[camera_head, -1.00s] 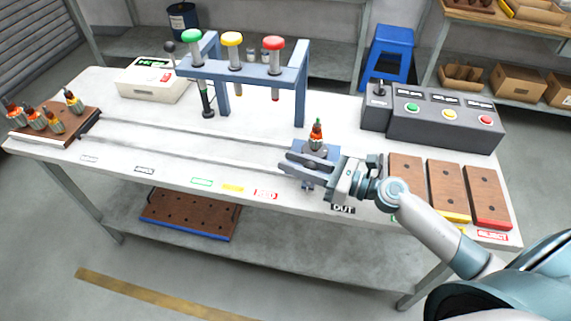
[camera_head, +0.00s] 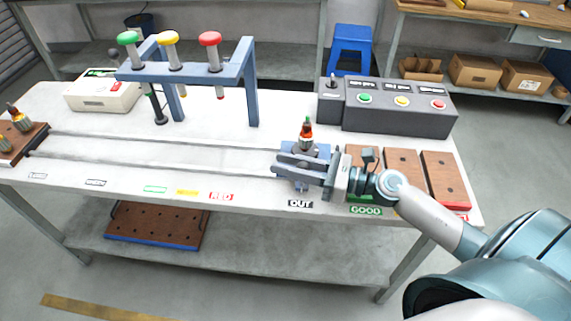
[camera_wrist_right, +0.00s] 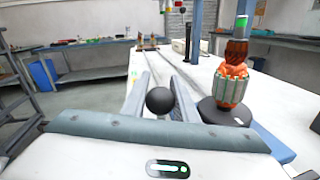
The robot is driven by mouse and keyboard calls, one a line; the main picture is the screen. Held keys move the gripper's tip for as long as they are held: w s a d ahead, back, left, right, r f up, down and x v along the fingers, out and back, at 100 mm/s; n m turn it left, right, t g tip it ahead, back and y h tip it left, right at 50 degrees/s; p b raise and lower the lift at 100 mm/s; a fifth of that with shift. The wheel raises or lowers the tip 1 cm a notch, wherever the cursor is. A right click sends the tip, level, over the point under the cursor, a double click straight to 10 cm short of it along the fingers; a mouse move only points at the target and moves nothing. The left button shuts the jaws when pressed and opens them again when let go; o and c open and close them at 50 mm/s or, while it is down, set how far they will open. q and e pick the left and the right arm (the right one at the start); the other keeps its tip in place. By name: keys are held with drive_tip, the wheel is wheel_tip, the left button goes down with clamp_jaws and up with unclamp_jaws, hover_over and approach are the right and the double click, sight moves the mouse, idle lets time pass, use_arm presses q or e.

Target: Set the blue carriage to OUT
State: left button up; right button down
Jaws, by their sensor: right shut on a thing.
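The blue carriage (camera_head: 322,151) sits on the rails at the right part of the table, behind the OUT label (camera_head: 300,203) and roughly in line with it. It carries an upright armature (camera_head: 306,133) with an orange top, on a dark round base. In the right wrist view, the carriage's blue edge (camera_wrist_right: 272,144) and the armature (camera_wrist_right: 232,82) are at the right. My right gripper (camera_head: 279,167) is at the carriage's front side, shut on its black ball knob (camera_wrist_right: 159,101), which shows between the two fingers. My left gripper is not in view.
A blue-grey frame (camera_head: 252,90) with green, yellow and red plungers stands over the rails (camera_head: 150,140). A dark button box (camera_head: 400,118) is behind the carriage. Wooden trays (camera_head: 442,178) lie to the right. The rails left of the carriage are clear up to the armature board (camera_head: 20,143).

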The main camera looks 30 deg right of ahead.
drive_tip(key=shift+d, duration=0.1)
drive_tip(key=c, duration=1.8)
unclamp_jaws()
drive_tip(key=o, duration=0.4)
drive_tip(key=shift+s+d, duration=0.1)
drive_tip(key=shift+c, duration=0.2)
drive_tip(key=shift+s+d, duration=0.1)
